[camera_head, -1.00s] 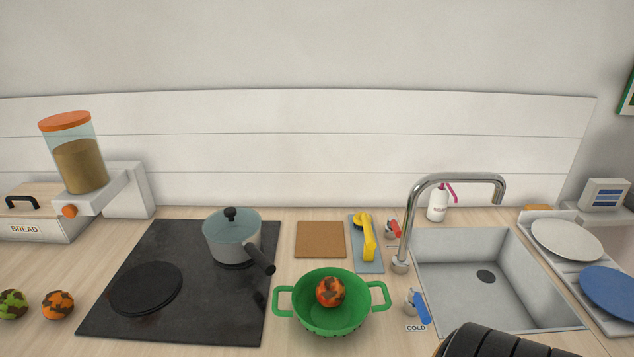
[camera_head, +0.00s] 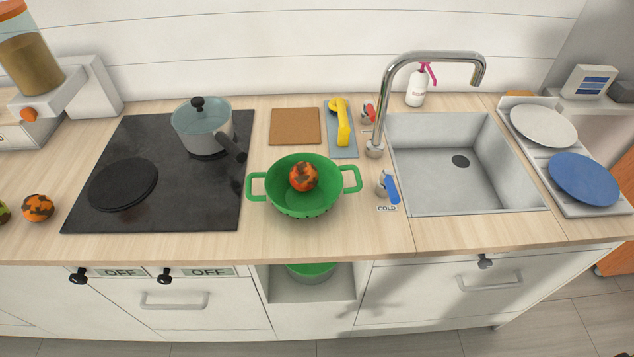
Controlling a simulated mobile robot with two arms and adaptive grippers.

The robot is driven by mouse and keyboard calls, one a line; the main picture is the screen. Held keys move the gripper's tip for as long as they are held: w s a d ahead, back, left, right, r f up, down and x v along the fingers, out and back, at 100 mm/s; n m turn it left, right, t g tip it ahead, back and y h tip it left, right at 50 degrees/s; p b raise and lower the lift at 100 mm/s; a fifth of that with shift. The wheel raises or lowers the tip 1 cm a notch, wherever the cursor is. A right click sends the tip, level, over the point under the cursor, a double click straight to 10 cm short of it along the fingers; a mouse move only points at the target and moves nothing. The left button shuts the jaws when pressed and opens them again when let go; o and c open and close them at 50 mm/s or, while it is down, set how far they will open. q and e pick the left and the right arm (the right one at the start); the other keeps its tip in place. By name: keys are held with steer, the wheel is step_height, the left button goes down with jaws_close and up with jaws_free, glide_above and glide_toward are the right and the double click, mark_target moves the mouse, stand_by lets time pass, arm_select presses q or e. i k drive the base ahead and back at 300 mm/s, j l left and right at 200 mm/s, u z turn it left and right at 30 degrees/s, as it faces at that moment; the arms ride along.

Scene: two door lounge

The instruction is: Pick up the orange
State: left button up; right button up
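An orange fruit with brown patches (camera_head: 38,208) sits on the wooden counter at the far left, beside the stove. A redder orange fruit with dark patches (camera_head: 304,177) lies inside the green two-handled colander (camera_head: 322,206), between the stove and the sink. Both are round and dirty-looking; the one on the left is the more clearly orange in colour. Neither of my grippers shows in the head view.
A green fruit (camera_head: 3,212) is cut by the left edge. A lidded pot (camera_head: 190,135) stands on the black stove (camera_head: 180,190). The sink (camera_head: 420,185), tap (camera_head: 375,140) and dish rack (camera_head: 545,160) are right. Bare counter lies along the front edge.

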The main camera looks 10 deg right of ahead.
mark_target(38, 207)
steer(key=z, duration=0.15)
steer(key=u, duration=1.65)
